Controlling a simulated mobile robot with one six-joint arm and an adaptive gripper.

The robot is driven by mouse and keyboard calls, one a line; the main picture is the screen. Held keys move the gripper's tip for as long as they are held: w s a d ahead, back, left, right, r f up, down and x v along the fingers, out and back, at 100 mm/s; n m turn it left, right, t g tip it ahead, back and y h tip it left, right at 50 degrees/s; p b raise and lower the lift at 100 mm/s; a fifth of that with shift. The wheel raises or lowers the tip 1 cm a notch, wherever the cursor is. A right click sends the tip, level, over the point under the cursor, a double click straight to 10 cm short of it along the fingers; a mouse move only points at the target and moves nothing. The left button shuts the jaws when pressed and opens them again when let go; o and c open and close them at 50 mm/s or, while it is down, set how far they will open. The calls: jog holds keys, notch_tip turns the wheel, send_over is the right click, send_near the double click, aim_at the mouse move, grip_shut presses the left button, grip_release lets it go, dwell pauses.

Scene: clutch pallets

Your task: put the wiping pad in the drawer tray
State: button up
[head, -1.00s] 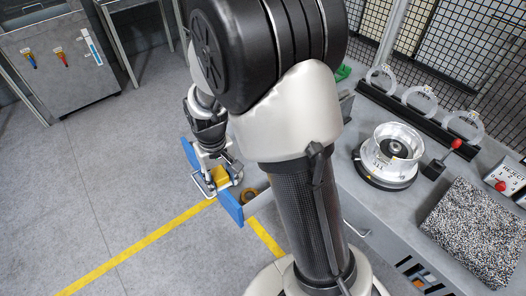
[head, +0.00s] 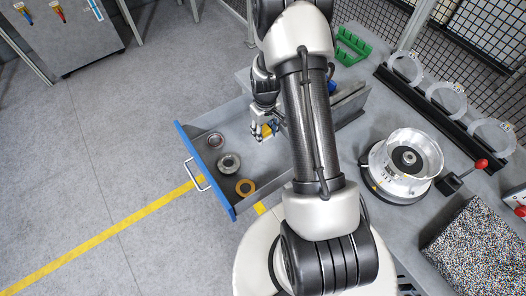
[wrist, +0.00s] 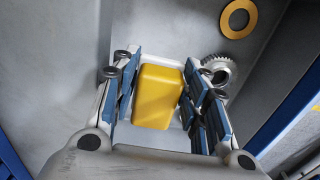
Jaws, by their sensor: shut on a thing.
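The yellow wiping pad (wrist: 158,96) sits between the blue-padded fingers of my gripper (wrist: 160,92) in the wrist view, held from both sides. In the head view my gripper (head: 264,131) is over the inner part of the open drawer tray (head: 258,165), with a bit of the yellow pad (head: 268,129) showing. The grey tray floor (wrist: 190,25) lies behind the pad in the wrist view. I cannot tell whether the pad touches it. My arm hides part of the drawer.
In the drawer lie an orange ring (head: 240,190), a metal gear (head: 229,163) and a metal ring (head: 215,140), near the blue front (head: 207,172). Bare floor shows around them. A silver wheel-like part (head: 405,165) and a speckled block (head: 480,245) stand on the bench.

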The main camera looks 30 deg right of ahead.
aim_at(265, 156)
notch_tip(265, 156, down, 15)
jog(key=b, duration=0.3)
jog(key=shift+r, duration=0.15)
jog(key=shift+f+b, duration=0.2)
jog(key=shift+b, duration=0.1)
jog(key=o, duration=0.7)
jog(key=shift+o, duration=0.2)
jog(key=shift+r, duration=0.15)
